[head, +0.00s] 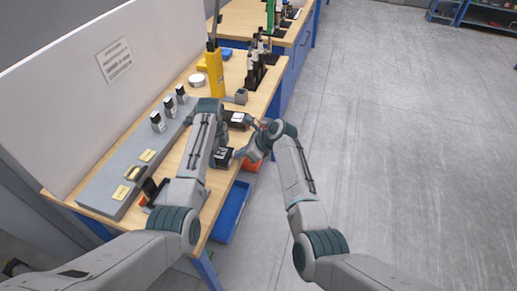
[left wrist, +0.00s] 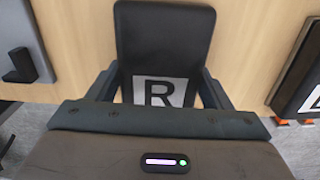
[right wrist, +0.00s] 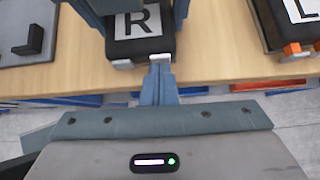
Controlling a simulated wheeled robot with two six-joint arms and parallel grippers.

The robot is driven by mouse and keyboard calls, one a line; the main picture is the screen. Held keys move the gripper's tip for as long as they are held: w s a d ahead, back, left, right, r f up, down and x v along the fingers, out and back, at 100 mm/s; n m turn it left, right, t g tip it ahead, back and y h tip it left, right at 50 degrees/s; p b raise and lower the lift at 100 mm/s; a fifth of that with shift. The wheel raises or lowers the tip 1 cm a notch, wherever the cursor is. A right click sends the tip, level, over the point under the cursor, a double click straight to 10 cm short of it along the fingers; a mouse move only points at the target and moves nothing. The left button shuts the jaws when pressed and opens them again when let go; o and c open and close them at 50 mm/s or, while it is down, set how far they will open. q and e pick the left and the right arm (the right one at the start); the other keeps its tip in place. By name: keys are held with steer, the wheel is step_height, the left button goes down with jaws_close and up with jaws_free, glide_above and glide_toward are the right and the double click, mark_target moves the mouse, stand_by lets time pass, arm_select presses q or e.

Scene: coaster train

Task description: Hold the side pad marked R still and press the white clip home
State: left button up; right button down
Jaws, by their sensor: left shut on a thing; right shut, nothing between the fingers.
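The black side pad marked R (left wrist: 165,38) lies flat near the table's front edge; its white R label shows in both wrist views. My left gripper (left wrist: 160,84) is shut on it, one finger along each side. In the head view the pad (head: 224,155) is partly hidden by my arm. In the right wrist view two pale clips show on the pad's near edge, a left one (right wrist: 122,64) and a right one (right wrist: 160,57). My right gripper (right wrist: 160,70) is shut and empty, its fingertips at the right clip. Whether that clip is fully seated I cannot tell.
A second black pad marked L (right wrist: 290,22), with orange clips (right wrist: 292,48), lies to the right in the right wrist view. A grey fixture board (head: 105,188) runs along the table's left side. A yellow holder (head: 214,72) stands farther back. A blue bin (head: 230,212) sits below the front edge.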

arm_select(q)
steer(key=shift+a, duration=0.1)
arm_select(e)
steer(key=d+f+v, duration=0.1)
steer(key=v, duration=1.1)
steer(key=shift+s+d+f, duration=0.15)
steer(key=shift+d+f, duration=0.1)
steer(key=shift+d, duration=0.05)
arm_select(q)
steer(key=o, duration=1.3)
step_height(320, 180, up, 12)
steer(key=shift+r, duration=0.1)
